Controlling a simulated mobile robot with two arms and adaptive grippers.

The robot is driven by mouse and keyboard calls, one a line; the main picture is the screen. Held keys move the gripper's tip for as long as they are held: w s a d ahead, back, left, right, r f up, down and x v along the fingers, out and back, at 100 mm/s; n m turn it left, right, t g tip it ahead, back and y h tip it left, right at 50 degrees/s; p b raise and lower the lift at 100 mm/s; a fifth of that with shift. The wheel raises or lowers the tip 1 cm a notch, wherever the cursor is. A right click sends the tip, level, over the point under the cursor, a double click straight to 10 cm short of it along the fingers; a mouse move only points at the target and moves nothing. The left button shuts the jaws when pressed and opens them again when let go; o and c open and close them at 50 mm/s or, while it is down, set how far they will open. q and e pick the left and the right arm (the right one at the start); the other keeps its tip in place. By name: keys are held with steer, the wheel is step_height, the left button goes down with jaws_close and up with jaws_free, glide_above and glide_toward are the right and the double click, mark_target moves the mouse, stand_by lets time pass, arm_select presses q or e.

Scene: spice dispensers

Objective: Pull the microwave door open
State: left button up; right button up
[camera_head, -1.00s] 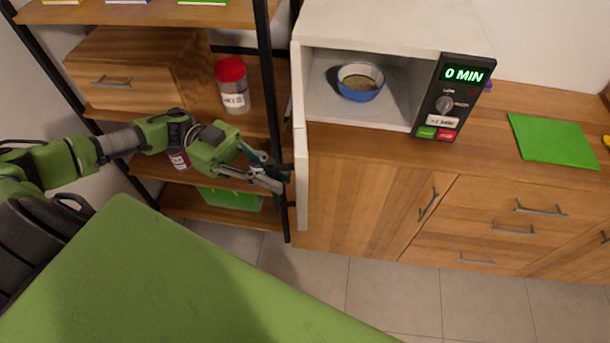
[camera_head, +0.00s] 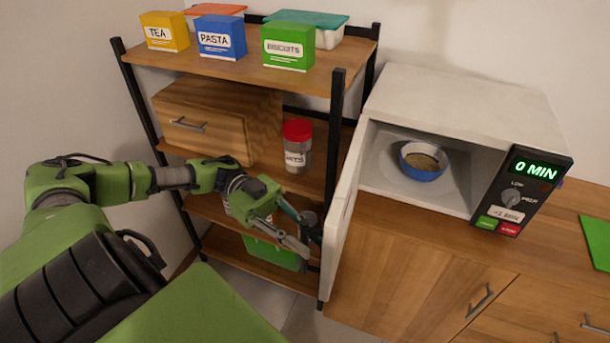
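The white microwave (camera_head: 465,103) stands on the wooden counter at the right. Its door (camera_head: 342,226) stands wide open, swung out at the left side of the opening and seen nearly edge-on. A blue bowl (camera_head: 423,174) with brownish contents sits inside the cavity. The control panel (camera_head: 513,194) reads 0 MIN. My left gripper (camera_head: 309,240) is at the outer face of the door, low and near its free edge. Its fingertips are dark and small against the shelf, so their gap and any door handle between them cannot be made out. My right gripper is not in view.
A shelf unit (camera_head: 337,130) with black posts stands close behind my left arm. It holds a red-lidded jar (camera_head: 298,147), a wooden drawer box (camera_head: 205,122) and a green box (camera_head: 272,252). Wooden cabinets (camera_head: 420,275) with handles lie below the microwave.

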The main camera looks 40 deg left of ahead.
arm_select(q)
steer(key=shift+a, duration=0.2)
steer(key=a, duration=1.1)
steer(key=shift+w+a, duration=0.3)
